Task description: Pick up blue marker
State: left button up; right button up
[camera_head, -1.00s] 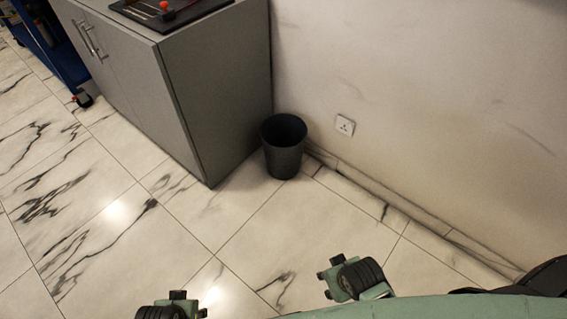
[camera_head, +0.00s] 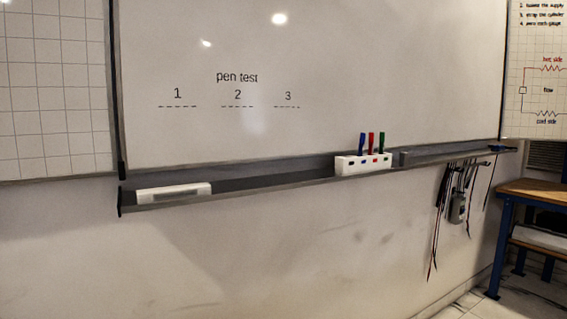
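The blue marker (camera_head: 362,143) stands upright in a white marker holder (camera_head: 350,168) on the whiteboard's ledge, right of the middle of the view. It is the leftmost of three markers. A red marker (camera_head: 371,142) and a green marker (camera_head: 381,141) stand beside it. The holder hides their lower parts. Neither of my grippers shows in the view.
The grey ledge (camera_head: 270,183) runs under the whiteboard (camera_head: 330,80). A white block (camera_head: 173,193) lies on it at left, a dark block (camera_head: 420,155) right of the holder. Cables (camera_head: 440,215) hang at right near a wooden-topped table (camera_head: 540,190).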

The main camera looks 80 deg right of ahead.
aim_at(363, 137)
jog(key=z, duration=0.9)
jog(key=i+z, duration=0.1)
jog(key=z, duration=1.25)
jog(key=i+z, duration=0.1)
jog(key=z, duration=0.8)
